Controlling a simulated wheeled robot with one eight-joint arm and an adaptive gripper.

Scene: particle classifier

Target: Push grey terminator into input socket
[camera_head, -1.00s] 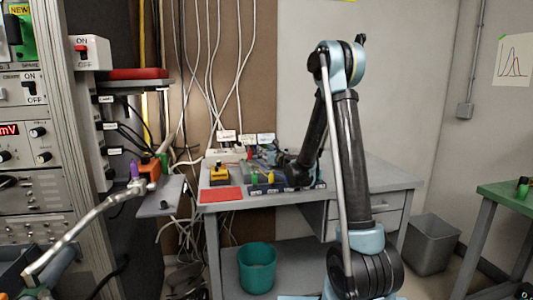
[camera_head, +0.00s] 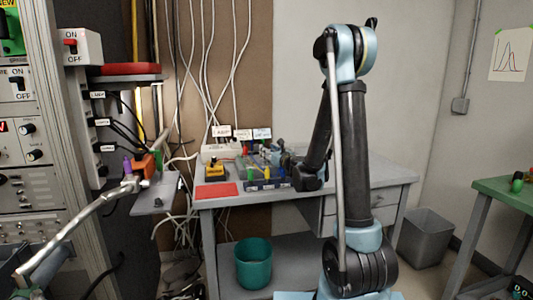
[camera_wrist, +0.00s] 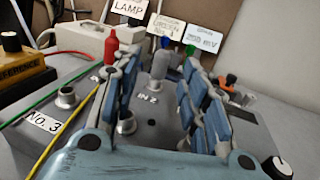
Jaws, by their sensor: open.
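The grey terminator (camera_wrist: 160,63) stands upright on the grey box, just beyond the "IN 2" label in the wrist view. It shows between the two blue-padded fingers of my gripper (camera_wrist: 157,82). My gripper is open, with a finger to either side of it in the picture and no clear contact. How deep the terminator sits is hidden. A bare metal socket (camera_wrist: 126,123) is nearer, by the left finger. In the head view my gripper (camera_head: 282,158) is small, over the devices on the grey table (camera_head: 280,205).
A red plug (camera_wrist: 111,45) is left of the left finger. Green and yellow cables cross the left, near a "NO. 3" socket (camera_wrist: 66,97). A black knob (camera_wrist: 278,166) is at lower right. Label cards (camera_wrist: 165,27) stand behind. A red mat (camera_head: 217,190) lies at the table's front left.

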